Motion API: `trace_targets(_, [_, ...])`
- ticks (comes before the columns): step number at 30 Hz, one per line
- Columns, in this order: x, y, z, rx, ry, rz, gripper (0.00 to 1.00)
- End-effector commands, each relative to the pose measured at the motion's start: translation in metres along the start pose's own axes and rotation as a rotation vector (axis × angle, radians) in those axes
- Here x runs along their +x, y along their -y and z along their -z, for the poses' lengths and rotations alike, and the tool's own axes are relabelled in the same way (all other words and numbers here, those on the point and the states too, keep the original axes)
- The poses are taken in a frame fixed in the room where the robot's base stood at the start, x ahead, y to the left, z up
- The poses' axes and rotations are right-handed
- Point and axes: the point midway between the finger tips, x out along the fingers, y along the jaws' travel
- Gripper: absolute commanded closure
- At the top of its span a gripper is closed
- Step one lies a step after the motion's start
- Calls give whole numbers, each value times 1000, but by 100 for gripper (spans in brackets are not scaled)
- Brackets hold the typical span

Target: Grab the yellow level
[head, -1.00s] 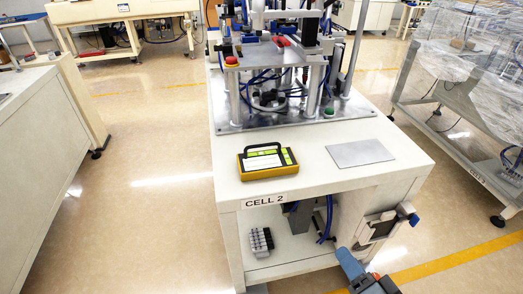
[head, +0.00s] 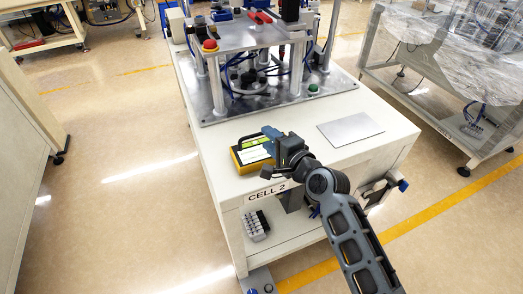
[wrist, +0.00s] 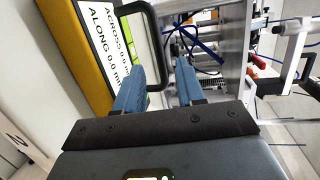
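The yellow level (head: 238,160) lies on the white Cell 2 table near its front left corner. It has a yellow body, a light display face and a black handle. In the wrist view its yellow edge (wrist: 75,45) and face with printed text fill the upper left. My gripper (head: 269,133) is over the level's right side and hides part of it in the head view. In the wrist view my gripper (wrist: 162,66) is open, with blue fingers apart. The black handle's outer bar (wrist: 158,42) shows between the fingertips; I cannot tell whether it is within their reach.
A grey plate (head: 350,129) lies on the table to the right. Behind is a metal fixture base (head: 225,110) with posts, cables, a red button (head: 210,45) and a green button (head: 313,89). The table strip between level and plate is partly covered by my arm.

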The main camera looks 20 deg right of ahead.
Motion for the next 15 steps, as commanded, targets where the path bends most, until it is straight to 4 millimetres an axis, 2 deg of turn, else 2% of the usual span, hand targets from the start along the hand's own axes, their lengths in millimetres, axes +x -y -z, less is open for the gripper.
trace_targets(6, [32, 1, 2, -1, 0, 2, 61])
trace_targets(10, [40, 1, 2, -2, -1, 2, 61])
trace_targets(15, [41, 1, 2, -2, -1, 1, 61])
